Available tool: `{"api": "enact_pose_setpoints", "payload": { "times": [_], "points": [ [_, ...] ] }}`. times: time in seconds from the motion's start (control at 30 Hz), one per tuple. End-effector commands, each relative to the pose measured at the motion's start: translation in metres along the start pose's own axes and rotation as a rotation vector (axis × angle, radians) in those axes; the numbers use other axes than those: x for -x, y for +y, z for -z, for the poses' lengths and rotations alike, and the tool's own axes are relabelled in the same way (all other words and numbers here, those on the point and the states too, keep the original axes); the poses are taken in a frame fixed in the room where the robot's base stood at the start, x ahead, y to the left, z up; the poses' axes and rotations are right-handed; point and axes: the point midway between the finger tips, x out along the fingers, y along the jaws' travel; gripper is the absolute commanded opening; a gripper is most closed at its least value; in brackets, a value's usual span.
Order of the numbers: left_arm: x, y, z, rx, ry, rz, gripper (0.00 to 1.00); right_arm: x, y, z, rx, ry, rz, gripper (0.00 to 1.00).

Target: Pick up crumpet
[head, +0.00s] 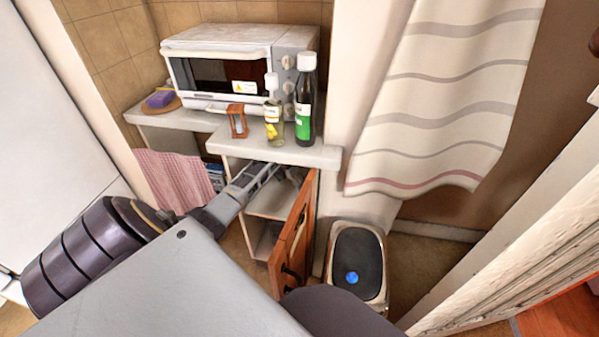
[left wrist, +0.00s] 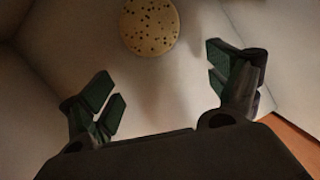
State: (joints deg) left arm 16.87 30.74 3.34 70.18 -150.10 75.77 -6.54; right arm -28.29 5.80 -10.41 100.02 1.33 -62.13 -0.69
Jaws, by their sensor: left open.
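The crumpet (left wrist: 149,26) is a round, pale yellow disc with dark holes. It shows at the top of the left wrist view, on a pale surface inside the cupboard. My left gripper (left wrist: 158,76) is open, with its fingers spread wide and nothing between them. The crumpet lies beyond the fingertips, apart from them. In the head view my left gripper (head: 268,176) reaches into the open cupboard under the counter, and the crumpet cannot be made out there. My right gripper is not in view.
The wooden cupboard door (head: 293,235) stands open just right of my left gripper. A bin (head: 357,262) stands right of the door.

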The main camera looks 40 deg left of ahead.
Motion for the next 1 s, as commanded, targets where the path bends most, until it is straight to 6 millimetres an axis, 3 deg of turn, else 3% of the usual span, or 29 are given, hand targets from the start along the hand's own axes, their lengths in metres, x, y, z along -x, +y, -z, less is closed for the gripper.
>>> {"api": "enact_pose_setpoints", "payload": {
  "times": [0.3,0.73,1.0],
  "points": [
    [-0.004,0.000,-0.011,0.000,0.000,0.000,0.89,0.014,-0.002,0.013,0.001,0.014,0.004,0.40],
    [-0.004,0.000,-0.013,0.001,-0.001,0.000,0.89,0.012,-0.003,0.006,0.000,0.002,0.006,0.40],
    [-0.007,0.000,-0.024,0.001,-0.001,0.000,0.89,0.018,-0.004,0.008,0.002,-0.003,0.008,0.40]
  ]
}}
